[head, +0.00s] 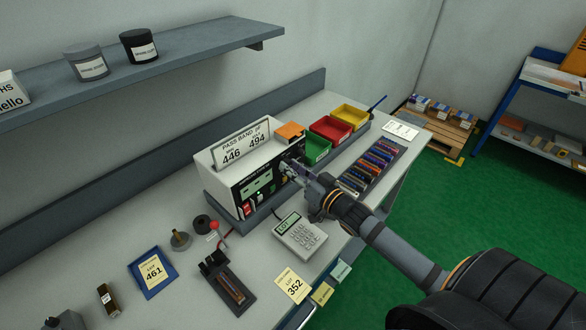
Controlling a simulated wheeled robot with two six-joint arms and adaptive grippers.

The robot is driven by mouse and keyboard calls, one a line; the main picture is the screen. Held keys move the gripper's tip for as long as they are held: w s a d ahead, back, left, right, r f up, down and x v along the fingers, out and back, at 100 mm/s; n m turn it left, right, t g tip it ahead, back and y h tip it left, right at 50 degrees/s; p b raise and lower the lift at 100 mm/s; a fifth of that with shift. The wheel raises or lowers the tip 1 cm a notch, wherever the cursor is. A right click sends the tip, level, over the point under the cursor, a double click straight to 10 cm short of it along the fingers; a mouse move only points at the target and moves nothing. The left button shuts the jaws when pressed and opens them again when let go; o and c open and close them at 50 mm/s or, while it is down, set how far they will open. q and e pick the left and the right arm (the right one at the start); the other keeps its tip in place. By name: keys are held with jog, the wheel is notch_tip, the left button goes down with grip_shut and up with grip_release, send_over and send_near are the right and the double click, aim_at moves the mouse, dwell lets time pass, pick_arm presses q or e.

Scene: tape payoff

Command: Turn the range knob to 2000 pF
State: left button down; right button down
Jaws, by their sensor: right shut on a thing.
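The white meter (226,157) with a black front panel stands on the bench, with a sign reading "PASS BAND pF, 446, 494" on top. My right gripper (288,170) reaches in from the lower right to the right part of the meter's front panel. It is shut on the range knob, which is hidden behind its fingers. The knob's pointer and range marks cannot be read. The meter's display and lower sockets show left of the gripper. My left gripper is not in view.
Green, red (331,128) and yellow bins stand right of the meter, beside a rack of coloured parts (371,166). A blue tray with card 461 (152,272) and a black fixture (227,282) lie on the front bench.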

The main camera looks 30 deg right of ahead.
jog(key=shift+n, duration=0.4)
jog(key=shift+f+n+t+y, duration=0.1)
jog(key=shift+n+t+y, duration=0.1)
jog(key=shift+n, duration=2.65)
jog(key=shift+f+n+t+y, duration=0.1)
jog(key=shift+n+t+y, duration=0.1)
jog(key=shift+n, duration=2.65)
jog(key=c, duration=1)
grip_release()
jog(key=shift+c, duration=0.2)
